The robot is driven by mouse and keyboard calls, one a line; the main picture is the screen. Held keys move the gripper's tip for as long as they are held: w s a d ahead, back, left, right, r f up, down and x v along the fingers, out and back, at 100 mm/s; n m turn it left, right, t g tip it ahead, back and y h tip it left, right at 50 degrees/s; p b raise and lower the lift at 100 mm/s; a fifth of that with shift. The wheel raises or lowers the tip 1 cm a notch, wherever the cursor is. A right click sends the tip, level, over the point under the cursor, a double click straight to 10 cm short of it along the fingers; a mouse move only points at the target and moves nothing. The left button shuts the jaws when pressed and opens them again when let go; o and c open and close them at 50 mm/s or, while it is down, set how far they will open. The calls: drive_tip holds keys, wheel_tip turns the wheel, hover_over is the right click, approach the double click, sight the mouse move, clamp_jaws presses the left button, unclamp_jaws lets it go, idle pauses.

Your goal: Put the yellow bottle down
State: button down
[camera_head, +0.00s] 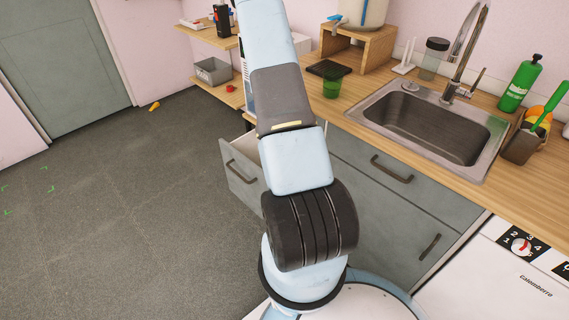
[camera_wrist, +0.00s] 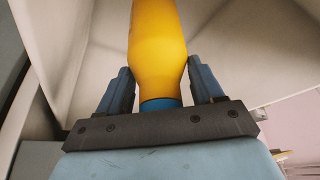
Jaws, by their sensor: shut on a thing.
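The yellow bottle (camera_wrist: 158,35) stands out in the wrist view, between the two dark blue-grey fingers of my gripper (camera_wrist: 158,68). Its body narrows toward a blue end (camera_wrist: 160,104) close to the palm. The fingers are closed on it from both sides. The bottle's far end runs out of the top of the wrist view. In the head view my arm hides both the gripper and the bottle. Pale panels fill the wrist view behind the bottle; I cannot tell how far it is from them.
A grey drawer (camera_head: 242,176) stands open left of my arm. The counter holds a sink (camera_head: 430,125), a green cup (camera_head: 332,86), a green bottle (camera_head: 520,84) and a utensil holder (camera_head: 522,146). Small yellow (camera_head: 154,106) and red (camera_head: 230,89) items lie at the left. The floor (camera_head: 100,210) is mostly clear.

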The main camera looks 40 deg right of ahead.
wheel_tip(320, 180, down, 10)
drive_tip(key=shift+r, duration=0.15)
drive_tip(key=w+d+f, duration=0.1)
drive_tip(key=w+d, duration=0.4)
drive_tip(key=shift+w+d, duration=0.3)
drive_tip(key=shift+d, duration=0.1)
drive_tip(key=shift+c, duration=0.8)
unclamp_jaws()
drive_tip(key=shift+f, duration=0.1)
